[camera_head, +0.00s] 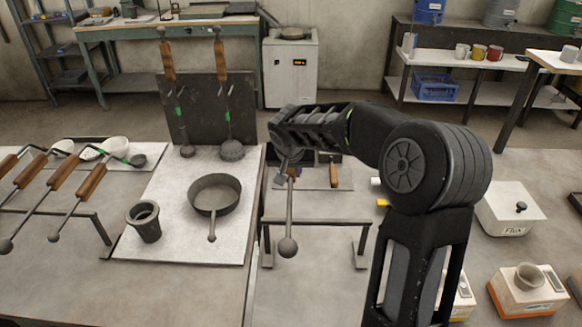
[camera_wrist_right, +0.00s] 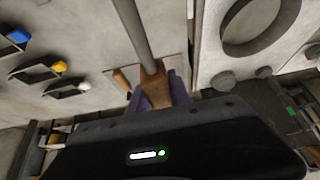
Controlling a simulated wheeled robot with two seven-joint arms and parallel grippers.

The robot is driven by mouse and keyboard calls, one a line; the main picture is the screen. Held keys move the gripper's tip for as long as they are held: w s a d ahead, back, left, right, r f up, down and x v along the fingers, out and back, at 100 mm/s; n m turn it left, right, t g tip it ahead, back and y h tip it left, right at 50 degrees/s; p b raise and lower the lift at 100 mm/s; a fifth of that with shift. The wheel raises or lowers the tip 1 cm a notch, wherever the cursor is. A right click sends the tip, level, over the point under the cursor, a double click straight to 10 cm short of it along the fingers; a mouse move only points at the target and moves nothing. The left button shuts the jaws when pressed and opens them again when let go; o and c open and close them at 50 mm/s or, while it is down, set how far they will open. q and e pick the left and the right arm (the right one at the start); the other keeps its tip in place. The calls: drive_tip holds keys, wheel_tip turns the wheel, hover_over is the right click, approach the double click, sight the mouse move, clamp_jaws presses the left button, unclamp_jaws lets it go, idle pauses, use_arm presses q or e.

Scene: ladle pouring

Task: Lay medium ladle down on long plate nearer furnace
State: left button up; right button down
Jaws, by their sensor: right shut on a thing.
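My right gripper (camera_head: 289,160) reaches in from the right and is shut on the wooden handle of a ladle (camera_head: 289,215). Its metal rod hangs toward the near side with a round end at the bottom. In the right wrist view the jaws (camera_wrist_right: 157,100) close around the wooden handle, and the ladle's rod (camera_wrist_right: 135,38) runs up out of frame. A pale plate (camera_head: 312,181) lies under and beyond the gripper, with another wooden handle (camera_head: 334,176) on it. A white cabinet with a lit display (camera_head: 290,70), possibly the furnace, stands behind. My left gripper is out of view.
A low metal stand (camera_head: 325,222) is beside the ladle. Left, a white board (camera_head: 180,240) bears a pan (camera_head: 215,194) and a crucible (camera_head: 144,220); two ladles hang on a dark panel (camera_head: 200,95).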

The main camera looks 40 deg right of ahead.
sight(290, 173)
drive_tip(key=shift+w+f+b, duration=0.1)
drive_tip(key=shift+f+b, duration=0.95)
drive_tip(key=shift+f, duration=1.05)
drive_tip(key=shift+f+b, duration=0.25)
drive_tip(key=shift+b, duration=0.1)
drive_tip(key=c, duration=1.3)
unclamp_jaws()
drive_tip(key=shift+o, duration=0.9)
drive_tip(key=shift+f, duration=0.1)
drive_tip(key=b+v, duration=0.1)
drive_tip(key=v, duration=0.7)
